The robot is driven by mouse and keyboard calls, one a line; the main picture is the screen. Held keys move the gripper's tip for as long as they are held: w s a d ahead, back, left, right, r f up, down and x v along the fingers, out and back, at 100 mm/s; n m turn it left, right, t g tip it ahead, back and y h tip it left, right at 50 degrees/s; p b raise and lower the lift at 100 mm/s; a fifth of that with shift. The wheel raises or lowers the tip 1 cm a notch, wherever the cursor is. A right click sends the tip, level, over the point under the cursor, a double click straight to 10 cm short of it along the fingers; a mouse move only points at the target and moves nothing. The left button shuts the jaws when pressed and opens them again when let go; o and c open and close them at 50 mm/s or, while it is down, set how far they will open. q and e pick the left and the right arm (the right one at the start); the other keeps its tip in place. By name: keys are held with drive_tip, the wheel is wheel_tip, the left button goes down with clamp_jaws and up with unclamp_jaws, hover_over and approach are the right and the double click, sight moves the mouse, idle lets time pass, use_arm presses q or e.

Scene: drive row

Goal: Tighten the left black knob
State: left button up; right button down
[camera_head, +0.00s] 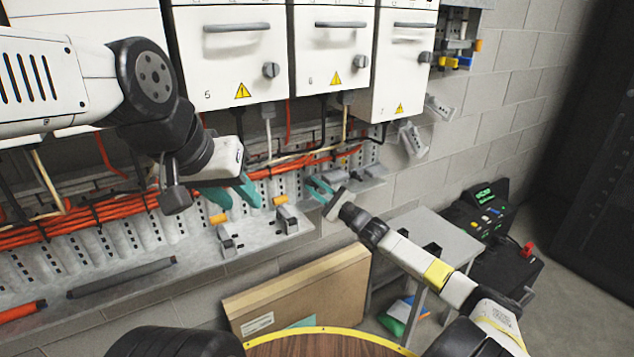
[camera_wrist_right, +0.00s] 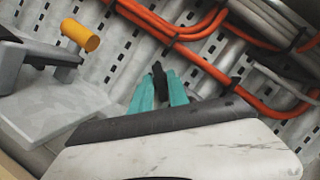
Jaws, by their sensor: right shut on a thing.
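In the head view, my right gripper (camera_head: 320,189) reaches in from the right to the perforated metal rail below the cabinets. In the right wrist view, the teal fingers of my right gripper (camera_wrist_right: 158,92) are closed around a small dark, knob-like part (camera_wrist_right: 158,72). It is mostly hidden by the fingers, and I cannot tell whether it is the left black knob. My left gripper (camera_head: 233,194) hangs in front of the rail, with its teal fingers apart and nothing seen between them.
Orange cables (camera_head: 95,215) run along the rail. Grey clamps (camera_head: 287,217) with orange ends stand on the ledge near both grippers. A dark bar (camera_head: 122,277) lies on the ledge at left. A cardboard box (camera_head: 300,290) and a grey table (camera_head: 437,235) stand below.

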drive_tip(key=c, duration=1.5)
unclamp_jaws()
drive_tip(key=shift+o, duration=0.2)
drive_tip(key=v, duration=0.8)
drive_tip(key=shift+w, duration=0.1)
